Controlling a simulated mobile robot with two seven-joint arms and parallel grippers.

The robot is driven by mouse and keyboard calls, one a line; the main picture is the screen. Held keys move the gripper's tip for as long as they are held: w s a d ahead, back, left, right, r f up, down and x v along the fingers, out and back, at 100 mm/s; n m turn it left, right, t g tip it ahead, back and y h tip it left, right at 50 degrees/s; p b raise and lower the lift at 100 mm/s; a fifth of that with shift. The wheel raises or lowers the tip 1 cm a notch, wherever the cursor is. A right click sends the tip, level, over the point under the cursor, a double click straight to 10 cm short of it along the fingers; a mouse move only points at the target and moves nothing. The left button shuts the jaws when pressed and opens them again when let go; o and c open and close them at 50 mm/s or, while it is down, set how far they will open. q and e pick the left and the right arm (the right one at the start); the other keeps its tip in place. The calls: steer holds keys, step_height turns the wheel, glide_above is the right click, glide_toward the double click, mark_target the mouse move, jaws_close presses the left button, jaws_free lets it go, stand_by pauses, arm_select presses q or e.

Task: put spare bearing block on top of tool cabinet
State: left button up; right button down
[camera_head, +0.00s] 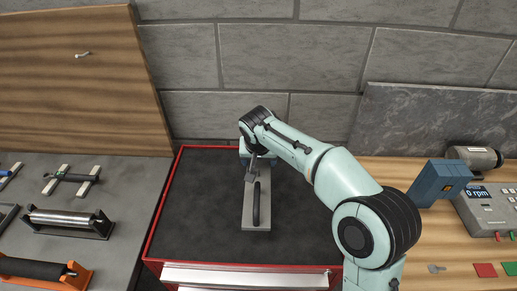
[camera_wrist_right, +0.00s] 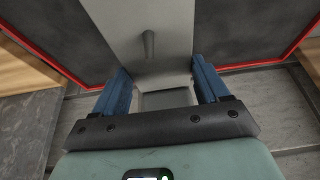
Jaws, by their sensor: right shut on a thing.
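The tool cabinet (camera_head: 190,215) stands in the middle of the head view, with a dark top, red rim and pale drawer front. My right gripper (camera_head: 256,164) is over its top, pointing down. It is shut on the spare bearing block (camera_head: 247,216), a long light-grey piece with a dark raised bar along it. In the right wrist view the blue fingers (camera_wrist_right: 162,90) flank one end of the grey block (camera_wrist_right: 165,50). I cannot tell whether the block touches the cabinet top. My left gripper is not in view.
A grey bench (camera_head: 105,245) on the left carries a steel roller (camera_head: 65,218) and an orange-ended roller (camera_head: 35,268). On the right, a wooden bench (camera_head: 430,240) holds a blue box (camera_head: 438,183) and a control panel (camera_head: 490,205). A stone wall (camera_head: 260,65) stands behind. The cabinet top looks otherwise clear.

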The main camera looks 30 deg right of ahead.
mark_target(258, 170)
steer(key=shift+w+f+b, duration=0.1)
steer(key=shift+f+b, duration=0.35)
steer(key=shift+f, duration=4.05)
steer(key=shift+f, duration=0.15)
jaws_free()
steer(key=shift+f, duration=0.15)
steer(key=shift+r, duration=0.3)
steer(key=v, duration=1.1)
steer(key=shift+s+a+r, duration=0.15)
steer(key=shift+s+r, duration=0.15)
